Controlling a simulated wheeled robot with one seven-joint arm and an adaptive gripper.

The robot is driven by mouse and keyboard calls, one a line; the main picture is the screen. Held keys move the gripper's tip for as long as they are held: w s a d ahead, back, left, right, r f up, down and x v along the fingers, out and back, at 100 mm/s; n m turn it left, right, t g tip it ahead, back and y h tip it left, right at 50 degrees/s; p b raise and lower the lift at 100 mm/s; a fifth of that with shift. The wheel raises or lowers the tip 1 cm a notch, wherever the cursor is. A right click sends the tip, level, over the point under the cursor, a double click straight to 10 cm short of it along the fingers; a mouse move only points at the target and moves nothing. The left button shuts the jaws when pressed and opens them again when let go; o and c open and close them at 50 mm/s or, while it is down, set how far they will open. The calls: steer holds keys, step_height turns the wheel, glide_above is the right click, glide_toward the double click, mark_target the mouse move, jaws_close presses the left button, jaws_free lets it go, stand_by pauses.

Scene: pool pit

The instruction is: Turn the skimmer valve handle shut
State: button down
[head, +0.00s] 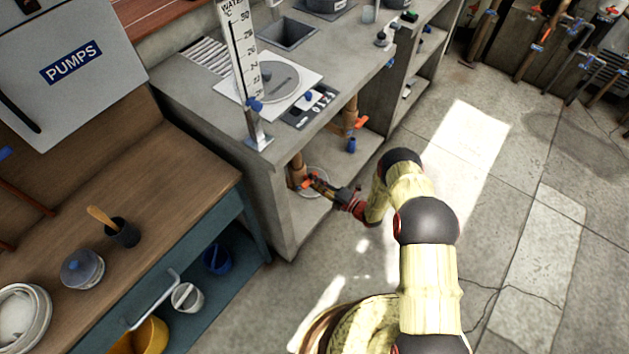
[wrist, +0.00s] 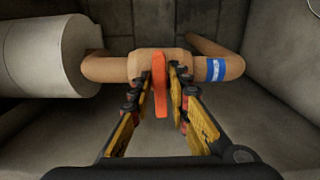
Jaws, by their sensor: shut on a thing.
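In the wrist view, an orange valve handle (wrist: 160,86) stands upright in the picture, crossing the copper-coloured pipe (wrist: 110,68) that runs left to right behind it. My gripper (wrist: 162,78) is shut on this handle, one finger on each side. A blue label (wrist: 216,69) is wrapped round the pipe to the right; its writing is too small to read. In the head view, my gripper (head: 319,184) reaches into the opening under the concrete counter, at the orange handle (head: 307,181) on the lower pipe. The gripper partly hides that valve.
A second orange handle (head: 360,122) with a blue tag is on another pipe farther right under the counter (head: 200,110). A large white cylinder (wrist: 40,55) is left of the pipe. Concrete walls close in around the valve. A wooden bench (head: 150,185) stands at left.

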steer(key=shift+m, duration=0.3)
steer(key=c, duration=1.8)
jaws_free()
steer(key=shift+c, duration=0.2)
steer(key=v, duration=1.2)
